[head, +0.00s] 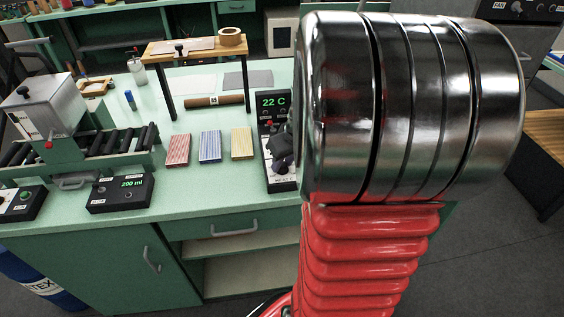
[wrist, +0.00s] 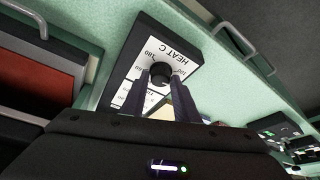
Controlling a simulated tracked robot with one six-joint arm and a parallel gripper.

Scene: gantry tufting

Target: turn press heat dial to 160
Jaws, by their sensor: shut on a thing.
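The press heat dial (wrist: 160,72) is a black round knob on a white plate marked HEAT C, on a dark control box (wrist: 190,58). In the wrist view my gripper (wrist: 161,80) has its two dark fingers shut on the dial, one on each side. Several scale numbers show around the dial, 180 among them, but its pointer cannot be made out. In the head view the control box (head: 266,125) stands on the green bench, with a green display reading 22 C. There my arm hides its right side, and the dial is covered by my gripper (head: 281,158).
Red, blue and yellow blocks (head: 242,144) lie left of the control box on the green bench (head: 215,190). A box reading 200 ml (head: 120,193) is further left. A small wooden stand (head: 195,48) with a tape roll (head: 230,37) is behind. Drawer handles (head: 234,230) are on the bench front.

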